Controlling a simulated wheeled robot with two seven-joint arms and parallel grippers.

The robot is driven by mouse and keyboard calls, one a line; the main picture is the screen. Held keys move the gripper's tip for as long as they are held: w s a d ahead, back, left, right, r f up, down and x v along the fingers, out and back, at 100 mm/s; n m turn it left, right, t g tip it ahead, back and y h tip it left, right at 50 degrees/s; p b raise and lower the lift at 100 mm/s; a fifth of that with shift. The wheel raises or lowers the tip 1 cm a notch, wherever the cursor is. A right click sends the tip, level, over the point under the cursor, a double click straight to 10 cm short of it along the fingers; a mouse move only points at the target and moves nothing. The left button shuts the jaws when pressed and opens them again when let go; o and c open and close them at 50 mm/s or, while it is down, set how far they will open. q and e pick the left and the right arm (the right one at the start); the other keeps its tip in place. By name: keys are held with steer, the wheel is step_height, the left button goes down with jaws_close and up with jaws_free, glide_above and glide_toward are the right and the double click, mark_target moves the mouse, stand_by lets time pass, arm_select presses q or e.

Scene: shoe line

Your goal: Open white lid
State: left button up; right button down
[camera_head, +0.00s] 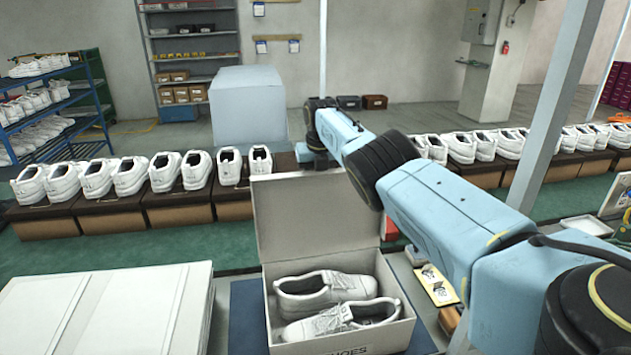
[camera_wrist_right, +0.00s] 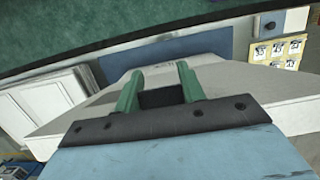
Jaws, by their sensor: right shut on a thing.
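The white lid (camera_head: 310,222) stands upright at the back edge of an open shoe box (camera_head: 355,340). A pair of white shoes (camera_head: 332,303) lies inside the box. My right gripper (camera_head: 312,160) is at the top edge of the lid, with its arm coming in from the right. In the right wrist view, its green fingers (camera_wrist_right: 160,92) are shut on the pale lid (camera_wrist_right: 235,85). The fingertips are mostly hidden in the head view. My left gripper is not in view.
White stacked flat boxes (camera_head: 105,310) stand on the left. Behind the box runs a green conveyor (camera_head: 130,245) with rows of white shoes on brown boxes. Yellow cards (camera_head: 437,285) lie right of the box, under my arm. A grey post (camera_head: 550,110) stands at the right.

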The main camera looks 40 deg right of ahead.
steer(key=shift+s+a+f, duration=0.2)
steer(key=shift+s+f, duration=0.05)
steer(key=shift+f, duration=0.25)
steer(key=c, duration=0.8)
jaws_free()
steer(key=shift+w, duration=0.1)
steer(key=shift+c, duration=0.2)
steer(key=shift+d+r, duration=0.1)
steer(key=shift+r, duration=0.05)
steer(key=shift+r, duration=0.15)
steer(key=shift+r+p, duration=0.65)
steer(key=shift+r, duration=0.05)
steer(key=r, duration=0.3)
steer(key=s+r, duration=0.1)
steer(key=r, duration=0.3)
steer(key=s+a+r, duration=0.1)
steer(key=r, duration=0.3)
steer(key=shift+a+r+p, duration=0.1)
steer(key=shift+r+p, duration=0.1)
steer(key=shift+p, duration=0.1)
